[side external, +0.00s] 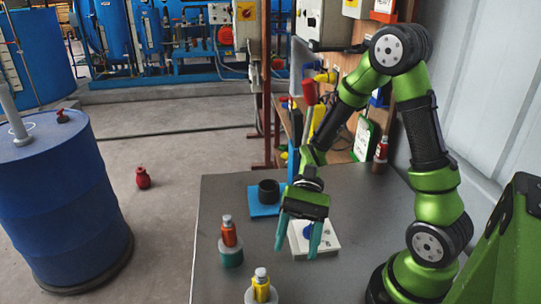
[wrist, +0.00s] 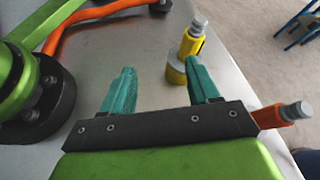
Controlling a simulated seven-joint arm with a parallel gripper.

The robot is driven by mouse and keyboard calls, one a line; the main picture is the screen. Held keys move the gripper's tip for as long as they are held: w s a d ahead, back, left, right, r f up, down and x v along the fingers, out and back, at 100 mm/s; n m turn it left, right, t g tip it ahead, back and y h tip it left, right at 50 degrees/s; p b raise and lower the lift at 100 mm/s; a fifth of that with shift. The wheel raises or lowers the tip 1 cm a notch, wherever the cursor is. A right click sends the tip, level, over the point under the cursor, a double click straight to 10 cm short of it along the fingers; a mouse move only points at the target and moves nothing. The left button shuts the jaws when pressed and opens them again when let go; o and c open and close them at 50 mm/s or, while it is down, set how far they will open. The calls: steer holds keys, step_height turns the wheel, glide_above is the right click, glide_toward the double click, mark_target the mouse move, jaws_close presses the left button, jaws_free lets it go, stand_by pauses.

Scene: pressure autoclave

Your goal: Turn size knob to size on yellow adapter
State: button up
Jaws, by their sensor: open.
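The yellow adapter (side external: 261,284) stands upright near the front edge of the table in the side view, with a grey tip on top. In the wrist view the yellow adapter (wrist: 191,43) is just beyond the right finger, which partly covers its round base. My gripper (side external: 297,250) points down with its two teal fingers apart and nothing between them. It is in front of a white box with a blue round part (side external: 308,232), which the fingers partly hide. The wrist view also shows my gripper (wrist: 160,67) open. I cannot read any size marking.
An orange adapter (side external: 229,235) stands on a teal base left of my gripper; it shows in the wrist view (wrist: 281,114) too. A dark cup (side external: 268,191) sits on a blue mat (side external: 264,211) behind. The grey table (side external: 222,190) is bare at its back left.

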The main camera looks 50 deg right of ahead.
mark_target(257, 292)
steer(key=f+m+y, duration=0.1)
steer(key=m+y, duration=0.1)
steer(key=w+f+m+t+y, duration=0.1)
steer(key=y, duration=0.1)
steer(key=w+f+m+t+y, duration=0.1)
steer(key=m+y, duration=0.1)
steer(key=shift+w+a+f+m, duration=0.25)
steer(key=shift+f+m, duration=0.05)
steer(key=shift+a, duration=0.15)
steer(key=a, duration=0.4)
steer(key=s+a, duration=0.1)
steer(key=a, duration=0.6)
steer(key=shift+s+a, duration=0.3)
steer(key=shift+s, duration=0.1)
jaws_close()
steer(key=shift+c, duration=1.1)
jaws_free()
